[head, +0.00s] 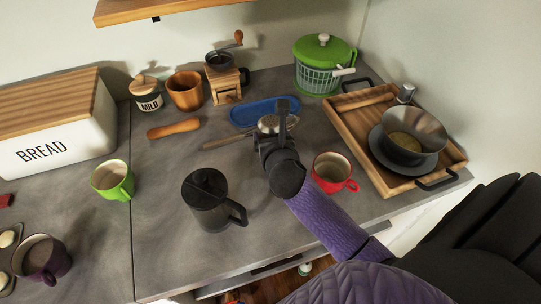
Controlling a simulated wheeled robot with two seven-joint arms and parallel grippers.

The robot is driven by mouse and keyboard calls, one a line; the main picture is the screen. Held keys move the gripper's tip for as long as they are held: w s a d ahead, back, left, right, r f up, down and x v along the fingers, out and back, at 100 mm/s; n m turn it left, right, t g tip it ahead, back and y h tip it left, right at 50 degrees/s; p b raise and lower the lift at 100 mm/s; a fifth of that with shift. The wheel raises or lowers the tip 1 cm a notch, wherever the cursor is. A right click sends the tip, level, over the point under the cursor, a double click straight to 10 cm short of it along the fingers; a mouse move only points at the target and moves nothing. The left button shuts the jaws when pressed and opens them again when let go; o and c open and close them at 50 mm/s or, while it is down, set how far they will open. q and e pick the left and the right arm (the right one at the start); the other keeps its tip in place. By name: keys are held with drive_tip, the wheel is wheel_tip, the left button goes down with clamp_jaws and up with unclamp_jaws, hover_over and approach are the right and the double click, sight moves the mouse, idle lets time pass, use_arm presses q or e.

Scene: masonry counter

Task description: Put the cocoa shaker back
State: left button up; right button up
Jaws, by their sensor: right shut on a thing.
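My right gripper (275,138) reaches in from the lower right, its arm in a purple sleeve. It is shut on the cocoa shaker (272,124), whose pale, dotted, rounded top shows between the dark gripper parts. The gripper hides most of the shaker's body, and I cannot tell whether the shaker touches the counter. A blue oval tray (240,116) lies just behind it. My left gripper is not in view.
A black press jug (207,205) stands front left of the gripper, a red mug (333,172) to its right. A wooden utensil (222,141) lies close on its left. A wooden tray (357,132) with bowls is at right. Counter (155,190) is clear left of the jug.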

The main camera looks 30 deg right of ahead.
wheel_tip(320, 180, down, 6)
drive_tip(key=b, duration=0.2)
drive_tip(key=shift+f+b, duration=0.1)
drive_tip(key=shift+b, duration=0.25)
drive_tip(key=shift+r, duration=0.25)
drive_tip(key=o, duration=1.1)
drive_tip(key=shift+f, duration=0.15)
drive_tip(key=shift+o, duration=0.2)
drive_tip(key=shift+r, duration=0.2)
use_arm(q)
drive_tip(key=p, duration=0.3)
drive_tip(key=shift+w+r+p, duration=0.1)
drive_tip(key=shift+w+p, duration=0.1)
drive_tip(key=shift+p, duration=0.2)
use_arm(e)
drive_tip(key=v, duration=1.2)
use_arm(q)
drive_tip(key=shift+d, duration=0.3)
